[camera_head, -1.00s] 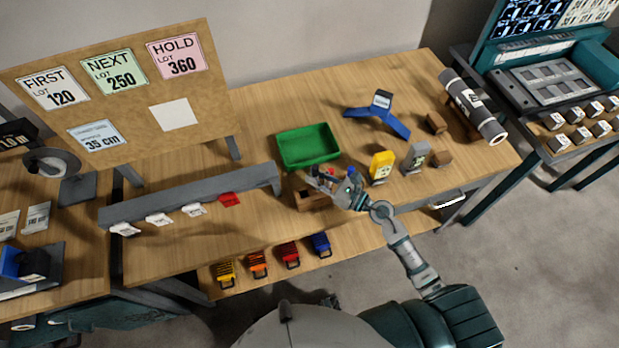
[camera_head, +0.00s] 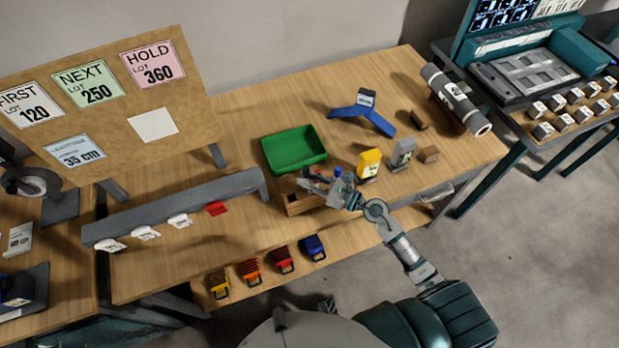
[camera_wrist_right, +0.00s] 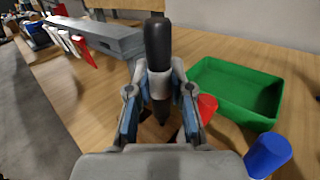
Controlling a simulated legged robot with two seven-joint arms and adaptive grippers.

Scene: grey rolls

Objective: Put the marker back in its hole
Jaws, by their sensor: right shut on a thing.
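My right gripper (camera_head: 317,185) is shut on a marker with a black body and a pale band, seen in the right wrist view (camera_wrist_right: 158,48). The marker stands roughly upright between the fingers, with its dark tip pointing down. The gripper is over the wooden holder block (camera_head: 297,207) at the table's front edge. A red piece (camera_wrist_right: 207,106) and a blue piece (camera_wrist_right: 268,156) stand close beside the fingers. The hole is hidden, and I cannot tell whether the marker's tip touches the block.
A green tray (camera_head: 294,150) lies just behind the holder. A yellow block (camera_head: 369,163) and a grey block (camera_head: 402,153) stand to the right. A grey rail (camera_head: 180,208) with hanging tags is to the left. Clear tabletop lies behind the tray.

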